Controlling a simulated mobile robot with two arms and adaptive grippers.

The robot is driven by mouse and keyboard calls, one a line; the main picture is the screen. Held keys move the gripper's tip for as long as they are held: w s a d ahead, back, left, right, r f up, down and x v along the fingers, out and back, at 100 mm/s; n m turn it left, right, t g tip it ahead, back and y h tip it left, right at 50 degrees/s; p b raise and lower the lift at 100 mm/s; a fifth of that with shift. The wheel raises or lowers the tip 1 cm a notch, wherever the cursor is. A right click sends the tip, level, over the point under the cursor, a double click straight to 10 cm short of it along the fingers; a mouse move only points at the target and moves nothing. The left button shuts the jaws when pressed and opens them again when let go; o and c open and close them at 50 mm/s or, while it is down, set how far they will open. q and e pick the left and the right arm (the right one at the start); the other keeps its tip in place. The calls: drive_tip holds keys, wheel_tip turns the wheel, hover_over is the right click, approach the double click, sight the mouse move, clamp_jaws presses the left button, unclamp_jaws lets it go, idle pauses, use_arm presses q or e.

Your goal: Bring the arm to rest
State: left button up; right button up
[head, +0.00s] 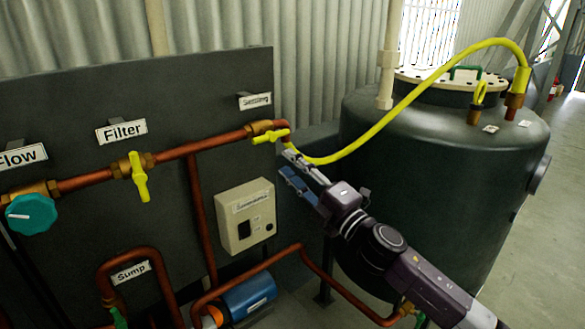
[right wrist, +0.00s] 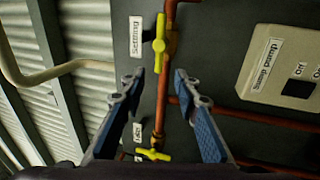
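My right arm (head: 385,247) reaches in from the lower right. Its gripper (head: 286,166) is in front of the dark panel, just below the yellow handle of the Settling valve (head: 270,136). In the right wrist view the two fingers (right wrist: 159,84) are spread apart with nothing between them. That view shows the Settling valve handle (right wrist: 159,45) beyond the fingertips, apart from them. My left gripper is in neither view.
A yellow hose (head: 408,94) arcs from the Settling valve to the dark tank (head: 430,180) on the right. The panel (head: 225,85) carries copper pipes, a Filter valve (head: 139,177), a teal Flow knob (head: 31,214) and a beige switch box (head: 245,214). A blue pump (head: 248,297) sits low.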

drive_tip(key=w+d+f+m+g+h, duration=0.1)
drive_tip(key=d+f+m+h, duration=0.35)
drive_tip(key=f, duration=0.95)
drive_tip(key=w+d+f+m+g+h, duration=0.1)
drive_tip(key=d+f+m+h, duration=0.3)
drive_tip(key=f, duration=1.1)
drive_tip(key=s+d+f+m+g+h, duration=0.1)
drive_tip(key=s+d+f+m, duration=0.15)
drive_tip(key=f, duration=0.45)
drive_tip(key=s+d+f+m+g, duration=0.15)
drive_tip(key=s+f, duration=0.25)
drive_tip(key=f, duration=0.4)
drive_tip(key=s+d+f+m+g+h, duration=0.1)
drive_tip(key=s+d+f+m, duration=0.15)
drive_tip(key=f, duration=0.45)
drive_tip(key=s+d+f+m+g+h, duration=0.1)
drive_tip(key=s+d+f+m+g, duration=0.15)
drive_tip(key=s+f, duration=0.95)
drive_tip(key=s+d+f+m+g+h, duration=0.1)
drive_tip(key=s+d+f+m+g, duration=0.15)
drive_tip(key=s+f, duration=0.85)
drive_tip(key=s+f+m+g, duration=0.1)
drive_tip(key=s+f+g, duration=0.1)
drive_tip(key=s, duration=1.4)
drive_tip(key=s+a+f+m+g, duration=0.1)
drive_tip(key=s+f, duration=0.4)
drive_tip(key=s, duration=1.1)
drive_tip(key=shift+m+g, duration=0.5)
drive_tip(key=shift+g, duration=0.75)
drive_tip(key=shift+a, duration=0.1)
